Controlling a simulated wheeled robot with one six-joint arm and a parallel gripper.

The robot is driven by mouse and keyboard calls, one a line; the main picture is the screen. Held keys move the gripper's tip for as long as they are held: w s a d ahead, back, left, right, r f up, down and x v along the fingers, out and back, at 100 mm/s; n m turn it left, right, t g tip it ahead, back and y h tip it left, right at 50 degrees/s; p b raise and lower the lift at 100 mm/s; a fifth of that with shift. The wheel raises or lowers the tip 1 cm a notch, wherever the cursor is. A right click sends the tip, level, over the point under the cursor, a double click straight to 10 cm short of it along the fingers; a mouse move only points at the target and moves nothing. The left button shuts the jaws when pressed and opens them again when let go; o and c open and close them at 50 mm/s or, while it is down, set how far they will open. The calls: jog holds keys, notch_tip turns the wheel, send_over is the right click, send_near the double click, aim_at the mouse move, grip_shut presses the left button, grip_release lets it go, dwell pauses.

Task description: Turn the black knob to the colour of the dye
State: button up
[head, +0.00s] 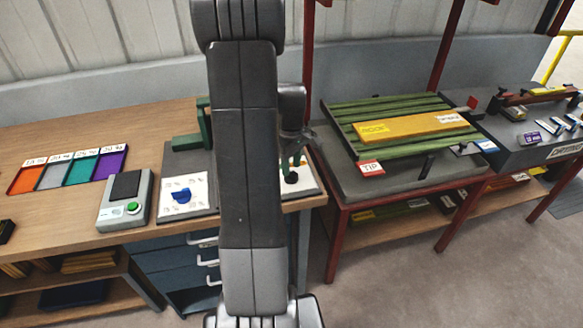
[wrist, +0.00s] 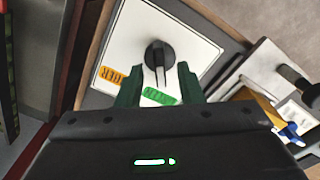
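The black knob (wrist: 158,54) stands on a white panel (wrist: 193,42) in the wrist view. An orange-yellow label (wrist: 110,76) and a green label (wrist: 160,96) lie on the panel near it; their words are hard to read. In the head view the knob (head: 291,178) shows beside my arm, below my gripper (head: 297,161). Part of the panel is hidden there. I cannot tell which thing is the dye.
A white plate with a blue piece (head: 181,196) and a grey box with a green button (head: 132,208) stand left of my arm. Orange, grey, teal and purple trays (head: 82,170) lie farther left. A green slatted rack with a yellow bar (head: 411,128) stands right.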

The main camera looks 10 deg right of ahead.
aim_at(291, 175)
jog(key=shift+f, duration=1.15)
grip_shut()
